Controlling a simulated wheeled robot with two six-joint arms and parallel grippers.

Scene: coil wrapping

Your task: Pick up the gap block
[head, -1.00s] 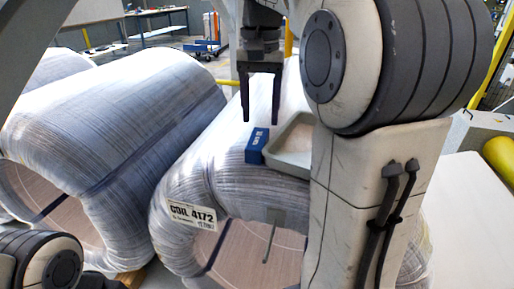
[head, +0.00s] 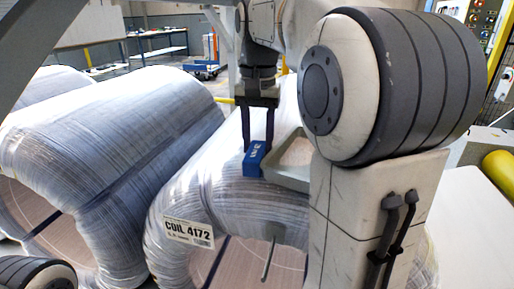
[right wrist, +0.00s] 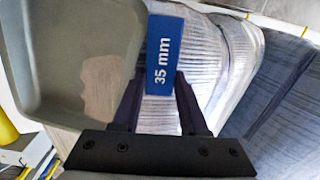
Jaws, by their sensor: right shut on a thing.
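The gap block is a small blue block (head: 253,160) marked "35 mm" in the right wrist view (right wrist: 164,52). It is at the top of the wrapped coil labelled COIL 4172 (head: 215,165), just left of the grey tray (head: 283,177). My right gripper (head: 258,140) points down from above and is shut on the block, one finger on each side. In the right wrist view the block sits between the fingertips (right wrist: 163,85). I cannot tell whether the block still touches the surface below it. My left gripper is not in view.
The tray, also in the right wrist view (right wrist: 25,60), is close beside the block and fingers. Another wrapped coil (head: 110,130) lies to the left. My right arm hides much of the right side. A yellow cylinder (head: 500,172) is at the far right.

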